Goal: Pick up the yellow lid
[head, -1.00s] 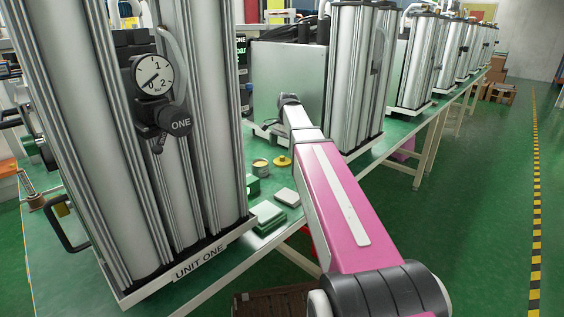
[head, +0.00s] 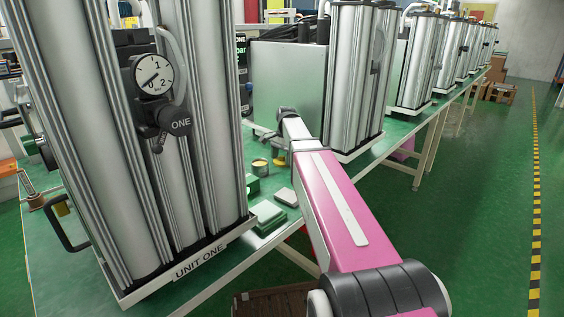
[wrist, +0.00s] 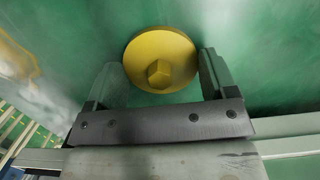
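The yellow lid (wrist: 176,52) is a round disc with a hexagonal knob, lying on the green table top in the wrist view. In the head view only a sliver of the lid (head: 279,162) shows beside my arm. My gripper (wrist: 162,74) is open, with one finger on each side of the lid's near part. The lid's far part reaches beyond the fingertips. I cannot tell how high the fingers are above the table. In the head view my gripper (head: 268,137) is small and partly hidden by the arm.
An open tin (head: 261,165) stands just left of the lid. The tall unit one columns (head: 165,230) stand at the left, and another column unit (head: 350,90) stands behind my arm.

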